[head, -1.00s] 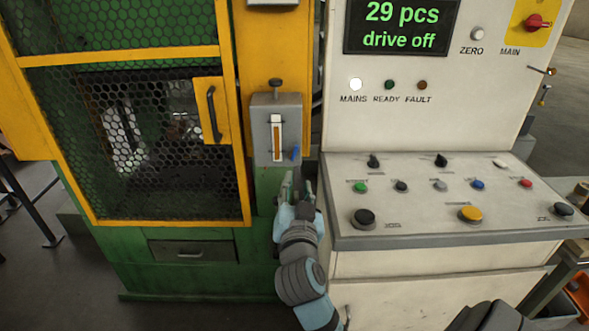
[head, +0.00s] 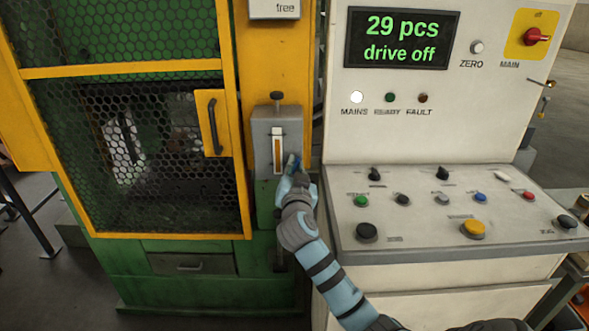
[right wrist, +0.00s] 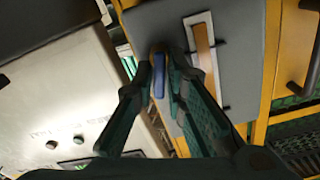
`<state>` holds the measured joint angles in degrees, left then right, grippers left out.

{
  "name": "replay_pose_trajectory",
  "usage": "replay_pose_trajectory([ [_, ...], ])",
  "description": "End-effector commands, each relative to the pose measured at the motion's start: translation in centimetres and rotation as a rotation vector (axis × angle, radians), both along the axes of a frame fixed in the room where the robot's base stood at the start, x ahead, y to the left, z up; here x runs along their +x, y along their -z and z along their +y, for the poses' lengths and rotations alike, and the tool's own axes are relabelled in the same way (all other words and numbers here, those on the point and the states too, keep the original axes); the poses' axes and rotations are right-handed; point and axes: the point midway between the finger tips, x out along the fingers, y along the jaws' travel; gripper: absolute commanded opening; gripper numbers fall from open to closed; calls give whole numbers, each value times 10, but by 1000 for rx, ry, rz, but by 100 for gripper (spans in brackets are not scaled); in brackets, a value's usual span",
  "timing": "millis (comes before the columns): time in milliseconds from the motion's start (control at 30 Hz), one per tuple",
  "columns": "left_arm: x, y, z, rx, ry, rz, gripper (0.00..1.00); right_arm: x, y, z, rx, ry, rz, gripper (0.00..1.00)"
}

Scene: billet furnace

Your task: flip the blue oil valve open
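The blue oil valve lever (right wrist: 158,76) sits on the side of the grey oil box (right wrist: 190,20). In the right wrist view it lies between the two fingertips of my right gripper (right wrist: 160,64), with narrow gaps showing, so the fingers look open around it. In the head view the grey oil box (head: 262,130) with its amber sight glass (head: 277,152) is on the press's yellow post. My right gripper (head: 294,163) is at the box's lower right and mostly hides the lever. My left gripper is not in view.
The control console (head: 345,235) with several buttons and knobs stands close to the right of my right arm. The mesh guard door (head: 130,71) with a black handle (head: 213,122) is to the left. A narrow gap separates press and console.

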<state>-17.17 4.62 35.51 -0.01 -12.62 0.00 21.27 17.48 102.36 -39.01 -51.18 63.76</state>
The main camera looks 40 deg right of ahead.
Motion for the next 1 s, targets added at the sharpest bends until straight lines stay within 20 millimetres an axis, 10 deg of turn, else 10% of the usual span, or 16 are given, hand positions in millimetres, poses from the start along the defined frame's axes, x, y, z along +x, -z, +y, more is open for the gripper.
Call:
replay_pose_trajectory([
  [700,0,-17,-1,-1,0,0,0,3,-1,5,-266,-1,202,0],
  [833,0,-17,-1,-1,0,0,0,3,-1,5,-265,-1,201,25],
  [1000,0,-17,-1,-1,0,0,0,3,-1,4,-264,0,201,28],
])
